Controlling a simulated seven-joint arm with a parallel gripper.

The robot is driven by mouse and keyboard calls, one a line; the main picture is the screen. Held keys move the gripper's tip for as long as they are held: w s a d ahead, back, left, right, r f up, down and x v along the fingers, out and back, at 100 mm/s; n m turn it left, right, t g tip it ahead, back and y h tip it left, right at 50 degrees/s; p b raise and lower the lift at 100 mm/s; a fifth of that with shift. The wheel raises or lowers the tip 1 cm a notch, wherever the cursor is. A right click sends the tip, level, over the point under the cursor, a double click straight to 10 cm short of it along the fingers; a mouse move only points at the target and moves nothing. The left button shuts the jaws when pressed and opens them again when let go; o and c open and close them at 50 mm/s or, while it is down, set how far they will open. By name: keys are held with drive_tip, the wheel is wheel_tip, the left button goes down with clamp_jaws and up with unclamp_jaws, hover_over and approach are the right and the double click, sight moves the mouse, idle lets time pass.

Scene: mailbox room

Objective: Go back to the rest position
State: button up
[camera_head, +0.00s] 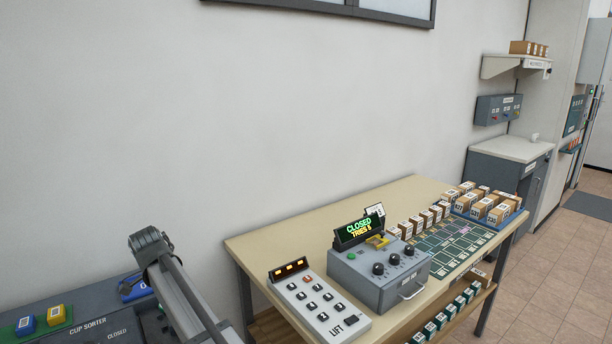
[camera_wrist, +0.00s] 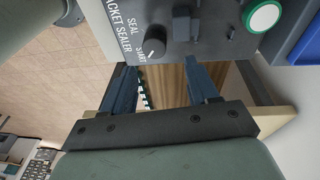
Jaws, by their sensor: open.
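My gripper (camera_wrist: 158,72) shows in the wrist view with its two dark fingers apart and nothing between them. In the head view part of my arm (camera_head: 180,290) rises at the lower left; my gripper is not recognisable there.
The wooden table (camera_head: 262,239) holds a keypad box marked lift (camera_head: 318,305), a grey box (camera_head: 380,280) with a display reading closed, and a blue tray (camera_head: 500,224) of cartons. A cup sorter (camera_head: 95,322) stands at the lower left. A wall (camera_head: 200,120) runs behind.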

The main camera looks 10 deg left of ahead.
drive_tip(key=w+d+f+h, duration=0.1)
drive_tip(key=d+f, duration=0.4)
drive_tip(key=d, duration=0.4)
drive_tip(key=w+d+f+h, duration=0.1)
drive_tip(key=w+d+f, duration=0.1)
drive_tip(key=d+f, duration=0.6)
drive_tip(key=s+d+f+g+y, duration=0.2)
drive_tip(key=s+d+f+g, duration=0.3)
drive_tip(key=s+d+f, duration=1.05)
drive_tip(key=s+d+f+n+g, duration=0.15)
drive_tip(key=s+d+f, duration=0.25)
drive_tip(key=d+f, duration=0.4)
drive_tip(key=s+d+f+n, duration=0.3)
drive_tip(key=s+d+f, duration=0.1)
drive_tip(key=d+f, duration=0.35)
drive_tip(key=s+d+f+n+g+y, duration=0.1)
drive_tip(key=s+d+f+n+y, duration=0.1)
drive_tip(key=s+d+f, duration=0.5)
drive_tip(key=s+d+n, duration=0.1)
drive_tip(key=s+d, duration=0.3)
drive_tip(key=shift+f+n, duration=0.15)
drive_tip(key=shift+n, duration=0.2)
drive_tip(key=shift+s, duration=0.1)
